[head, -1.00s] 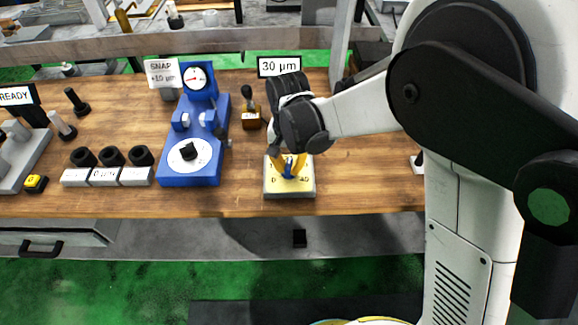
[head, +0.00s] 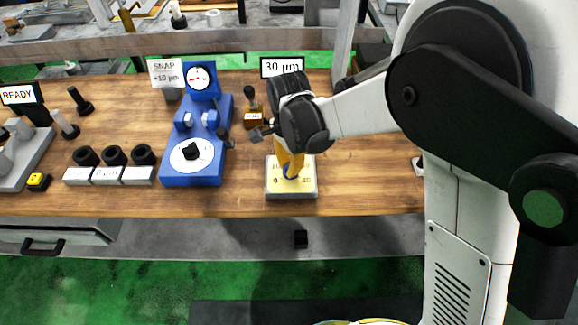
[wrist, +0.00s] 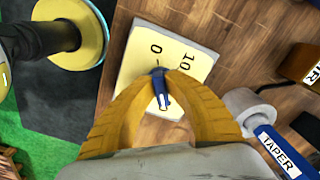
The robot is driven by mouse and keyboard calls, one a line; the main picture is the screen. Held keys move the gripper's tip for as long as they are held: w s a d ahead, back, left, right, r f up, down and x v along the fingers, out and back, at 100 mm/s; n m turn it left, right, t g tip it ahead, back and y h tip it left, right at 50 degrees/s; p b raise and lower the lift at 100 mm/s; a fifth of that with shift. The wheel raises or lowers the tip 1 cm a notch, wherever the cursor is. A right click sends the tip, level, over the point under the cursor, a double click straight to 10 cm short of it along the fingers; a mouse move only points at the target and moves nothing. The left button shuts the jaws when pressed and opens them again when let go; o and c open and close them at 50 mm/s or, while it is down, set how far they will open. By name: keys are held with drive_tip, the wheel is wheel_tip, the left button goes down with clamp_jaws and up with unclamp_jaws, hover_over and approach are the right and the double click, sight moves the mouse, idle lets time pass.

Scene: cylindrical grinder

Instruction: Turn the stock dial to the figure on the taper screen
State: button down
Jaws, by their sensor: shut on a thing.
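The stock dial is a cream square plate (head: 277,187) with printed figures, on the front of the bench. In the wrist view the plate (wrist: 137,62) shows 0 and 10; the other figures are hidden or out of frame. Its blue knob (wrist: 160,90) stands in the middle, with a white mark on it. The figure it points to cannot be told. My gripper (head: 291,173) points down over the dial. Its yellow fingers (wrist: 161,82) are shut on the blue knob. The taper screen (head: 281,67) behind reads 30 µm.
A blue gauge stand (head: 205,150) with a round white dial is left of the stock dial. A brown block with a black-knobbed lever (head: 252,117) stands behind. Bare bench is right of the dial.

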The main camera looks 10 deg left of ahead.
sight(289, 165)
drive_tip(key=shift+m, duration=0.3)
drive_tip(key=c, duration=1.4)
unclamp_jaws()
wheel_tip(289, 165, up, 12)
